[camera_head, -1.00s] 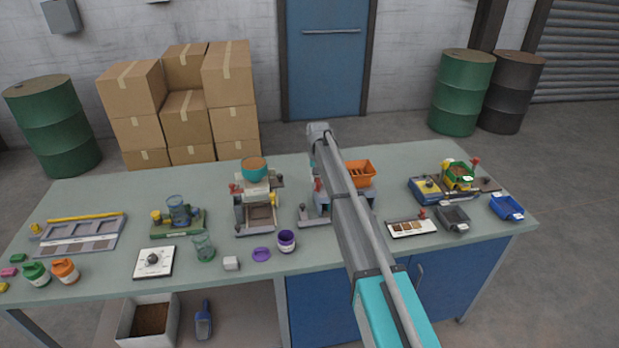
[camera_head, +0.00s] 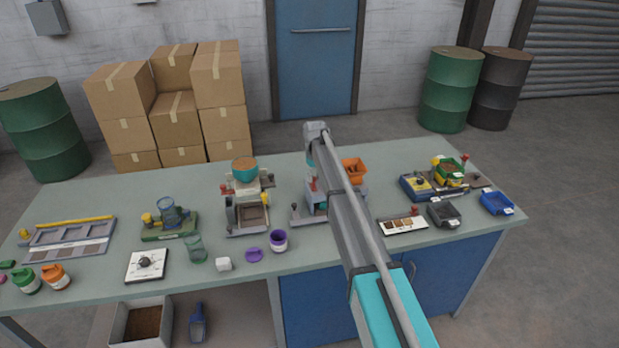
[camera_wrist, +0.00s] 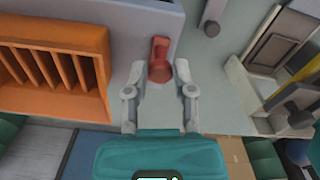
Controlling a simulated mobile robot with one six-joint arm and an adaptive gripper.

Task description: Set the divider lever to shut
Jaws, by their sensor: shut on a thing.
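The red divider lever (camera_wrist: 160,58) stands on a grey machine face in the wrist view. It is beside the orange slotted divider box (camera_wrist: 55,68). My gripper (camera_wrist: 160,68) has one finger on each side of the lever and is shut on it. In the head view the same red lever (camera_head: 313,185) shows at the left of the machine, and part of the orange box (camera_head: 353,168) shows to the right. My arm hides much of the machine and my gripper there. I cannot read any lever marking.
A machine with a teal bowl (camera_head: 244,170) stands left of the divider. A purple cup (camera_head: 278,241) and a purple lid (camera_head: 254,255) sit in front. A white sample tray (camera_head: 402,226) and a dark bin (camera_head: 444,215) lie to the right.

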